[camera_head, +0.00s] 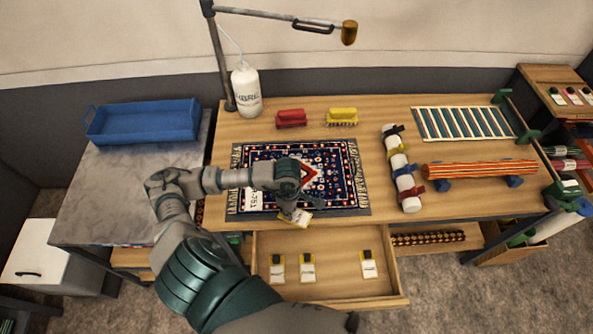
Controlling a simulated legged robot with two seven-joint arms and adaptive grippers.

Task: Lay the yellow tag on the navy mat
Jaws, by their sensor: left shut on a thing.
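The navy mat (345,160) is a patterned rug with navy ground, red centre and pale fringes, lying flat on the wooden bench. My left gripper (294,204) is over its front part, shut on a small pale tag with a yellowish edge, the yellow tag (298,217). The tag hangs tilted at the mat's front edge, above the open drawer's back. I cannot tell whether it touches the mat. The fingers hide its upper part. A white label (254,199) with dark characters shows at the mat's front left. My right gripper is not in view.
The open drawer (335,245) holds several similar tags. A red brush (291,118) and a yellow brush (342,117) stand behind the mat. A white roll with coloured straps (403,175) lies to the right. A blue tray (145,122) sits at the left. A lamp arm rises behind.

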